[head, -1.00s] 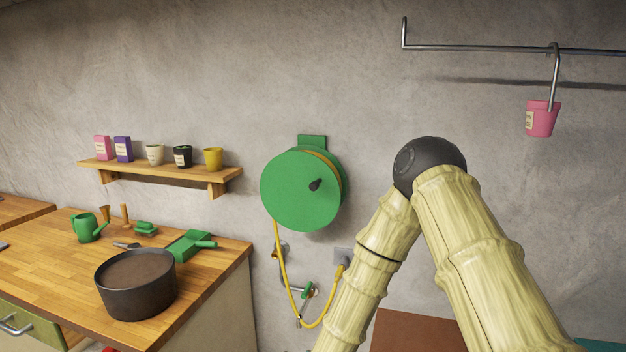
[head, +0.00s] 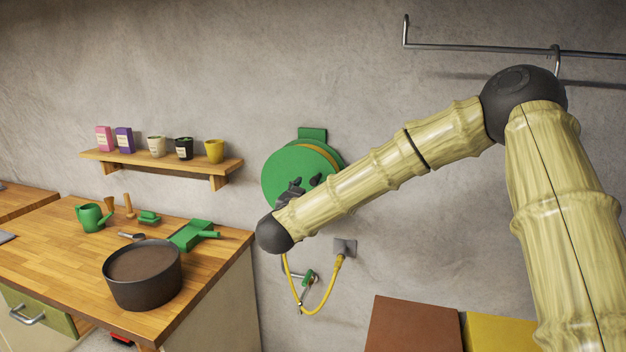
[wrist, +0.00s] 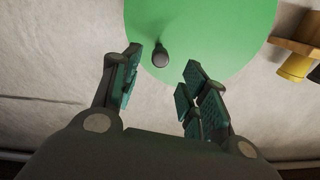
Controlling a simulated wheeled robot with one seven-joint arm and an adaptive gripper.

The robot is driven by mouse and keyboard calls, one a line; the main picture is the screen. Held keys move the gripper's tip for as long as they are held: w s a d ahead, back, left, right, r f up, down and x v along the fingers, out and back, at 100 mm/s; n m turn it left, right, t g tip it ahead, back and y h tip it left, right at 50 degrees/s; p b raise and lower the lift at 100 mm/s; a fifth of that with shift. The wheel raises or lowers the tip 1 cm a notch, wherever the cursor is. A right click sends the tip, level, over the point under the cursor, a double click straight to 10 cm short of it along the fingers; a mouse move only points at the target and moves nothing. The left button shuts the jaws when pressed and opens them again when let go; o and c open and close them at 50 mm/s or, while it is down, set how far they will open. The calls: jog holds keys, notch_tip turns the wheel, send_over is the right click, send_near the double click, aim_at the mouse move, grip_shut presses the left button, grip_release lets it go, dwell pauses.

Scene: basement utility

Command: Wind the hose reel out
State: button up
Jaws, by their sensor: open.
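The green hose reel (head: 287,172) is mounted on the wall in the middle of the head view, partly hidden by my arm. Its green disc (wrist: 215,35) fills the top of the wrist view. The dark crank knob (wrist: 160,55) sticks out from the disc, just beyond and between my fingertips. My gripper (wrist: 163,75) is open and empty, in front of the disc; it also shows in the head view (head: 297,188). The yellow hose (head: 293,285) hangs below the reel in a loop towards a grey wall fitting (head: 345,247).
A wooden workbench (head: 50,250) at the left holds a dark pot (head: 142,285), a green watering can (head: 92,218) and small tools. A shelf (head: 165,165) with pots is above it. A metal rail (head: 480,49) runs at the upper right. Brown and yellow surfaces are at lower right.

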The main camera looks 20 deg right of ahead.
aim_at(313, 183)
jog(key=shift+p+x, duration=1.1)
jog(key=shift+x, duration=2.45)
grip_shut()
